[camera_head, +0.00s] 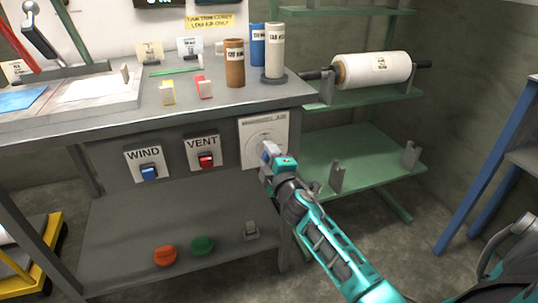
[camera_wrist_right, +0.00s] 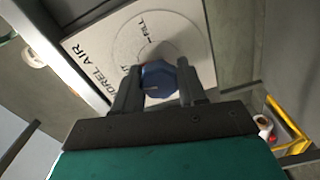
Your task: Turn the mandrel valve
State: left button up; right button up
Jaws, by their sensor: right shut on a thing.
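The mandrel valve is a blue knob (camera_wrist_right: 159,80) on a white dial plate (camera_head: 279,136) marked "MANDREL AIR", on the front of the grey bench at its right end. In the right wrist view the plate (camera_wrist_right: 190,35) shows a ring and the word "FILL". My right gripper (camera_head: 268,158) reaches the plate from the front. In the wrist view its two dark fingers (camera_wrist_right: 158,92) stand on either side of the knob and are shut on it. Part of the knob is hidden by the gripper in the head view. My left gripper is not in view.
The bench front also carries a blue "WIND" switch (camera_head: 149,172) and a red "VENT" switch (camera_head: 206,160). Cardboard and plastic tubes (camera_head: 234,62) stand on the bench top. A green rack (camera_head: 365,160) with a film roll (camera_head: 375,70) stands at the right. Red and green caps lie on the lower shelf.

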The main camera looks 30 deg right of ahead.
jog(key=shift+a+n, duration=0.1)
jog(key=shift+n, duration=1.1)
jog(key=o, duration=1)
jog(key=v, duration=1.3)
jog(key=shift+f+p, duration=0.1)
jog(key=shift+p, duration=0.3)
